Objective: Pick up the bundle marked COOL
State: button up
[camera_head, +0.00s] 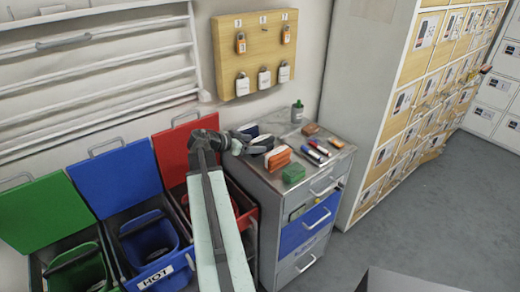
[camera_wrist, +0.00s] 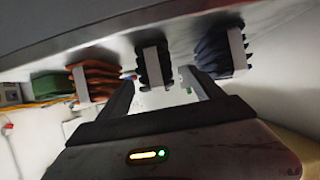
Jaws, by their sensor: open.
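Several folded bundles with white bands stand in a row on the cabinet top. In the head view they are a dark blue bundle (camera_head: 249,130), a black bundle (camera_head: 263,142) and an orange bundle (camera_head: 278,158). I cannot read COOL on any band. In the wrist view the black bundle (camera_wrist: 152,66) appears between my open fingers, with the orange bundle (camera_wrist: 95,80) to the left and the blue bundle (camera_wrist: 220,50) to the right. My gripper (camera_head: 240,143) is open and empty at the cabinet's left edge, beside the bundles; it also shows in the wrist view (camera_wrist: 158,88).
A green block (camera_head: 293,172), several markers (camera_head: 316,154) and a bottle (camera_head: 297,111) share the cabinet top (camera_head: 325,170). Green, blue (camera_head: 115,182) and red lidded bins stand to the left. A padlock board (camera_head: 256,50) hangs behind. Floor (camera_head: 420,220) at right is clear.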

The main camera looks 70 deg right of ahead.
aim_at(261, 138)
jog(key=b+x, duration=0.1)
jog(key=x, duration=0.3)
jog(key=shift+s+d+f, duration=0.1)
jog(key=shift+s+d, duration=0.05)
jog(key=shift+d, duration=0.1)
jog(key=c, duration=1.6)
notch_tip(261, 138, up, 10)
jog(key=p, duration=0.9)
jog(key=shift+p, duration=0.4)
jog(key=shift+c, duration=0.2)
